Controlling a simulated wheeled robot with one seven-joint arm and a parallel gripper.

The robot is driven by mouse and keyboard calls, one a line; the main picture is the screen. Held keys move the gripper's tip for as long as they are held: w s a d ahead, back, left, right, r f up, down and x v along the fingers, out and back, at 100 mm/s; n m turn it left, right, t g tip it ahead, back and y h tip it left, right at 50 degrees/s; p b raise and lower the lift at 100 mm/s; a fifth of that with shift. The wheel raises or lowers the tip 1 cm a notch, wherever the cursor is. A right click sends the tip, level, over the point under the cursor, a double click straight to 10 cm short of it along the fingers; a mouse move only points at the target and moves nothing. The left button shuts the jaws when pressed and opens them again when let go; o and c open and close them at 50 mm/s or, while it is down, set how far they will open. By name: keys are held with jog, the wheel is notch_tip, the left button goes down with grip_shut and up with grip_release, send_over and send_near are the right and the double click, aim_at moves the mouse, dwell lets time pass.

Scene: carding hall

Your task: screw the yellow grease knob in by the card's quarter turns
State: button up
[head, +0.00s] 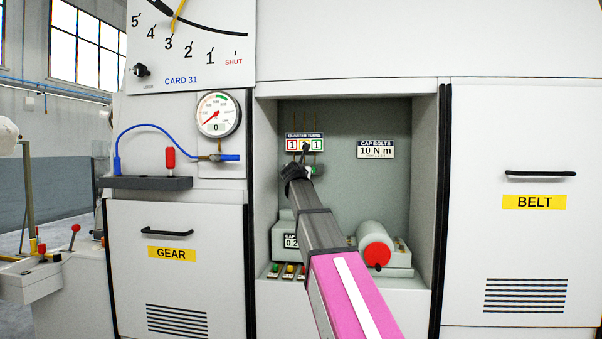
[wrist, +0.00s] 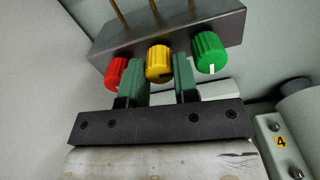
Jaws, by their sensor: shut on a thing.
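The yellow grease knob (wrist: 158,62) sits on a grey block (wrist: 180,36), with a white mark low on its face. The red knob (wrist: 116,72) is left of it and the green knob (wrist: 209,52) right. My gripper (wrist: 160,76) is shut on the yellow knob, one green jaw on each side. In the head view my arm hides the yellow and red knobs. The quarter turns card (head: 305,136) shows a 1 in a red frame at left and a 1 in a green frame at right. My gripper covers its middle.
The alcove holds a cap bolts sign (head: 376,149) reading 10 N m and a grey machine with a red-ended roller (head: 376,252). Small coloured switches (head: 288,270) lie low in front. A gauge (head: 217,114) and blue hose (head: 140,127) are to the left.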

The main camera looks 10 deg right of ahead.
jog(key=shift+m, duration=0.8)
jog(key=o, duration=0.7)
jog(key=shift+c, duration=0.2)
jog(key=v, duration=1)
jog(key=shift+s+a, duration=0.15)
jog(key=shift+s, duration=0.25)
